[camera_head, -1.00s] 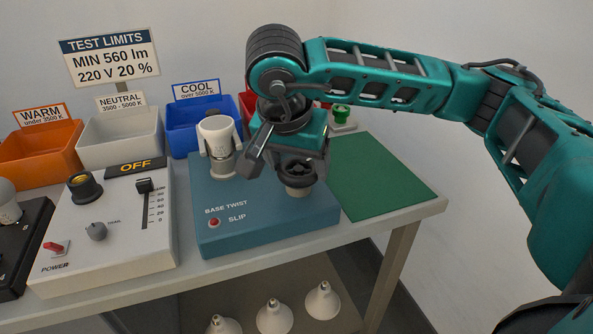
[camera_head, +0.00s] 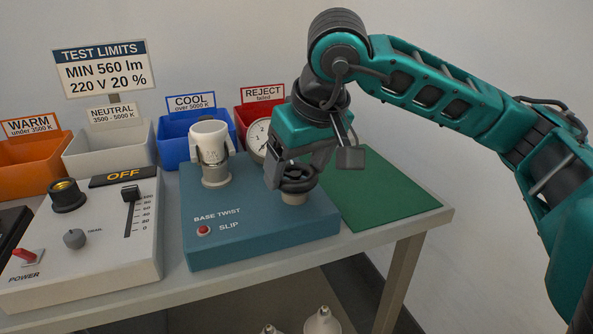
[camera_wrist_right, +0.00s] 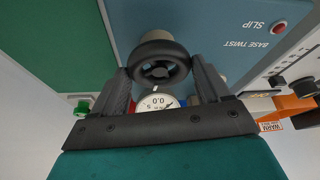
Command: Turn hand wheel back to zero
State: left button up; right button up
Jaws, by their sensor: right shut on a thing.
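The dark hand wheel (camera_head: 298,184) sits on a pale post on top of the blue base twist box (camera_head: 255,222). My right gripper (camera_head: 292,172) is at the wheel, shut on its rim. In the right wrist view the wheel (camera_wrist_right: 160,64) lies between the two dark fingers. My left gripper is out of view.
A white control panel (camera_head: 100,262) with a slider and an OFF display stands left of the box. Orange, white, blue and red bins line the back. A bare green mat (camera_head: 385,198) lies to the right. Bulbs (camera_head: 322,322) are on the lower shelf.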

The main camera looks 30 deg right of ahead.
jog(key=shift+d+n+y, duration=0.1)
jog(key=shift+n+y, duration=0.2)
jog(key=shift+n, duration=0.5)
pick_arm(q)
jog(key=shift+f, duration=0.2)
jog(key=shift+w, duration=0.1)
pick_arm(e)
jog(key=shift+n, duration=0.4)
jog(key=o, duration=1)
jog(key=shift+o, duration=0.2)
pick_arm(q)
jog(key=p, duration=0.1)
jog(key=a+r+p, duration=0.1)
jog(key=p, duration=0.1)
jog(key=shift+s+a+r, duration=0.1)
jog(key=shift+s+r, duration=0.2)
pick_arm(e)
jog(key=v, duration=1.3)
jog(key=shift+d, duration=0.15)
